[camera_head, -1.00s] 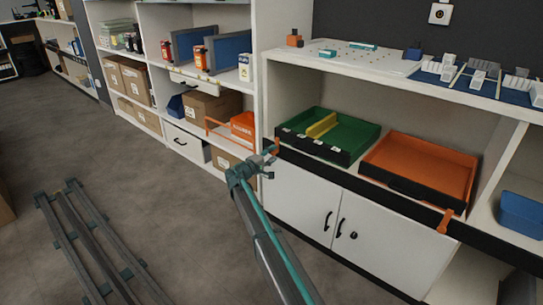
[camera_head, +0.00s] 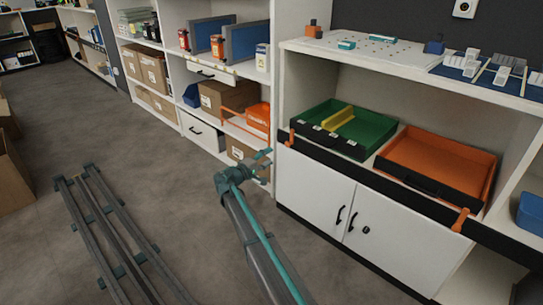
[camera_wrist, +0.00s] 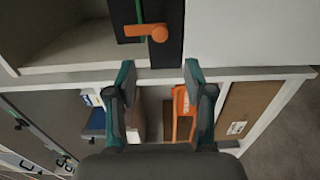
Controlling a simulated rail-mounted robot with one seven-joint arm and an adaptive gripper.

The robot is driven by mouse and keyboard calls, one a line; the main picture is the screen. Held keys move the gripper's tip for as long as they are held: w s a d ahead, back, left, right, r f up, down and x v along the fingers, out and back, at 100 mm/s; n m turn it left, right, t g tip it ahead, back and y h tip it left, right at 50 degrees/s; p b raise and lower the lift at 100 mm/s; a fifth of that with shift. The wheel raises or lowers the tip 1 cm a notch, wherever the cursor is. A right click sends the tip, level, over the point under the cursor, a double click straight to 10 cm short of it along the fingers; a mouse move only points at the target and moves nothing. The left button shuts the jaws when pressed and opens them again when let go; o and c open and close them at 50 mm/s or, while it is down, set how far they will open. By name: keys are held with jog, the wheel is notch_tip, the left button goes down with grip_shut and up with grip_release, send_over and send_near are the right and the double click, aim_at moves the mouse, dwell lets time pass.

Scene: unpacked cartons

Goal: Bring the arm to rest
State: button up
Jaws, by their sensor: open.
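My gripper (camera_head: 262,160) is in front of the shelving, near the edge between the left shelf unit and the white cabinet. It also shows in the wrist view (camera_wrist: 158,75), where its two teal fingers stand apart with nothing between them. It is open and empty. Past the fingers, the wrist view shows a shelf edge and an orange latch (camera_wrist: 147,32) on a dark rail. I cannot tell the exact gap between the fingers and the shelf.
A green tray (camera_head: 375,132) and an orange tray (camera_head: 440,158) sit in the cabinet's open bay. Cartons (camera_head: 219,101) and an orange bin (camera_head: 258,115) fill the left shelves. A grey rail frame (camera_head: 112,235) lies on the floor. Open floor (camera_head: 90,125) stretches to the left.

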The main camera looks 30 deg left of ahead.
dwell(0.4)
jog(key=s+d+f+m+g+p, duration=0.2)
jog(key=s+d+f+g+p, duration=0.5)
jog(key=d+f, duration=0.95)
jog(key=s+d+f+m+g+p, duration=0.2)
jog(key=s+d+f+g+p, duration=0.1)
jog(key=s+d, duration=0.55)
jog(key=s+d+f+m+g+p, duration=0.15)
jog(key=s+d+g+p, duration=0.35)
jog(key=d, duration=0.6)
jog(key=s+d+r+m+g+y+p, duration=0.15)
jog(key=s+d+p, duration=0.25)
jog(key=s+d, duration=0.4)
jog(key=s+d+m+g+p, duration=0.1)
jog(key=s+d+g+p, duration=0.2)
jog(key=s+d, duration=0.5)
jog(key=s+d+r+m+g+y+p, duration=0.1)
jog(key=s+d+r+m+p, duration=0.1)
jog(key=s, duration=0.6)
jog(key=s+d+r+m+g+y+p, duration=0.1)
jog(key=s+d+r+m+g+p, duration=0.1)
jog(key=s+d+r+p, duration=0.2)
jog(key=s+d+r+m+g+y+p, duration=0.1)
jog(key=s+d+r+m+y+p, duration=0.1)
jog(key=s+r+p, duration=0.6)
jog(key=s+p, duration=0.2)
jog(key=s, duration=0.1)
jog(key=shift+s+d+r+p, duration=0.2)
jog(key=shift+s+d+p, duration=0.1)
jog(key=shift+d, duration=0.1)
